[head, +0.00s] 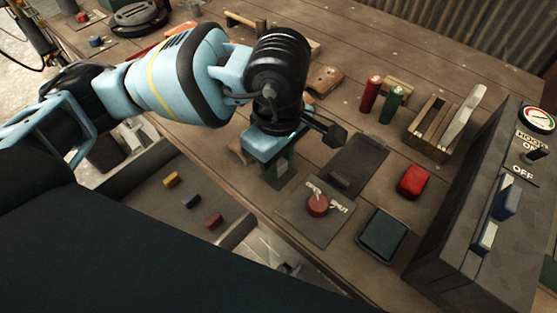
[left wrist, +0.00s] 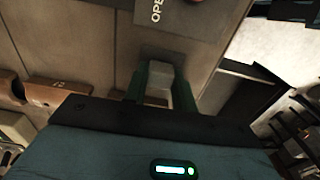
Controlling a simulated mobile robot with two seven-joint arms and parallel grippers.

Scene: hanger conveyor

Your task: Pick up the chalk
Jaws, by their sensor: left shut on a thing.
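My left gripper (head: 278,170) points down at the front edge of the wooden workbench, left of the OPEN/SHUT panel. In the left wrist view, its two green fingers (left wrist: 160,76) are closed on the sides of a pale grey-white block, which looks like the chalk (left wrist: 160,92). In the head view, the fingers and wrist hide this block. The dark patch of bench surface lies right below the fingertips, and I cannot tell whether the block touches it. My right gripper is not in view.
The panel has a red knob (head: 317,205). An open drawer (head: 133,195) at front left holds a yellow, a blue and a red block. To the right are red (head: 371,94) and green (head: 391,104) cylinders, a wooden rack (head: 430,137), a red lump (head: 413,181) and a control box (head: 455,240).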

